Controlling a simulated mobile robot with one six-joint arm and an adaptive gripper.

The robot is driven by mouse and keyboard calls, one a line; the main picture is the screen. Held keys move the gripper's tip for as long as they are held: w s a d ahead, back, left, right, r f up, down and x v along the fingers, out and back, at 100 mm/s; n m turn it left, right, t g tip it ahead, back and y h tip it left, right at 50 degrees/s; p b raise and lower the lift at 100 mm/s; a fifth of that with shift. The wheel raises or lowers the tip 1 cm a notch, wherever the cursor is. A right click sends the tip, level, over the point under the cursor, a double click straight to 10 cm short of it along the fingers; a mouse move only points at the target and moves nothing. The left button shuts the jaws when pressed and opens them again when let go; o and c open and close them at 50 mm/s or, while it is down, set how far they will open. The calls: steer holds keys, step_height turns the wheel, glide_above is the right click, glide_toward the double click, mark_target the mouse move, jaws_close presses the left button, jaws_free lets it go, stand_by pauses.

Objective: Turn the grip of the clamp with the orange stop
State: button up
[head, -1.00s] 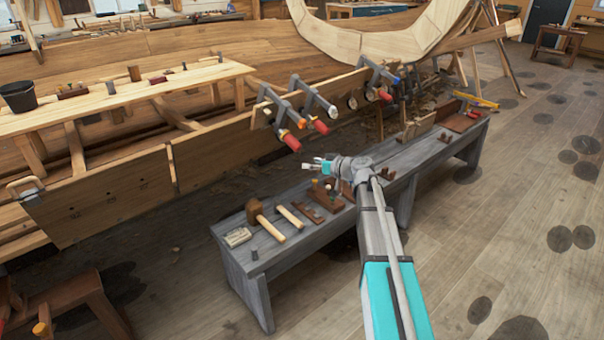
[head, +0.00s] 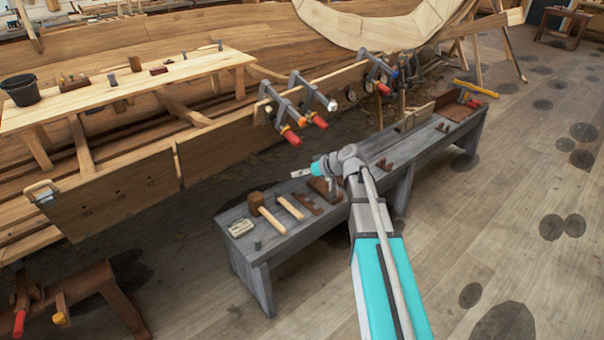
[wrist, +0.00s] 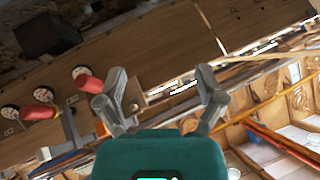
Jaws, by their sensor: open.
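Several grey bar clamps with red grips sit on the hull's upper plank edge in the head view. Two are close together, a left clamp (head: 282,108) and a middle clamp (head: 308,92); another clamp (head: 374,66) is farther right, with a blue part at its end. A small orange spot (head: 302,122) shows between the two nearer red grips; I cannot tell which clamp it belongs to. My gripper (head: 297,174) is above the bench, below and apart from the clamps. In the wrist view its fingers (wrist: 162,96) are spread and empty, with red grips (wrist: 88,80) to the left.
The grey bench (head: 262,250) runs below the hull, holding a mallet (head: 266,214), a plane (head: 324,188) and other tools. A plank shelf (head: 130,88) with a black bucket (head: 22,90) is at left. The floor at right is open.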

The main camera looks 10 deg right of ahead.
steer(key=shift+s+a+r+m+g+h+p, duration=0.15)
steer(key=shift+s+r+g+h+p, duration=0.15)
steer(key=shift+s+p, duration=0.45)
steer(key=shift+s+a+r+m+g+h+p, duration=0.3)
steer(key=shift+s+p, duration=0.25)
steer(key=shift+s, duration=0.35)
steer(key=shift+s+a+r+m+g+h+p, duration=0.1)
steer(key=shift+s+r+g+h+p, duration=0.1)
steer(key=shift+s+g+p, duration=0.4)
steer(key=shift+s+f, duration=0.1)
steer(key=shift+s, duration=0.15)
steer(key=shift+w, duration=0.1)
steer(key=w+d+f+t+y+b, duration=0.1)
steer(key=w+d+f+t+b, duration=0.1)
steer(key=w+b, duration=0.4)
steer(key=w+d+f+n+t+y+b, duration=0.1)
steer(key=w+d+f+t+b, duration=0.1)
steer(key=w+d+t+b, duration=0.2)
steer(key=w+d+f+t+y+b, duration=0.1)
steer(key=w+d+t+b, duration=0.3)
steer(key=w+b, duration=0.4)
steer(key=shift+w+d+f+b, duration=0.35)
steer(key=shift+f+b, duration=0.15)
steer(key=shift+w+a+n, duration=0.1)
steer(key=shift+n, duration=0.15)
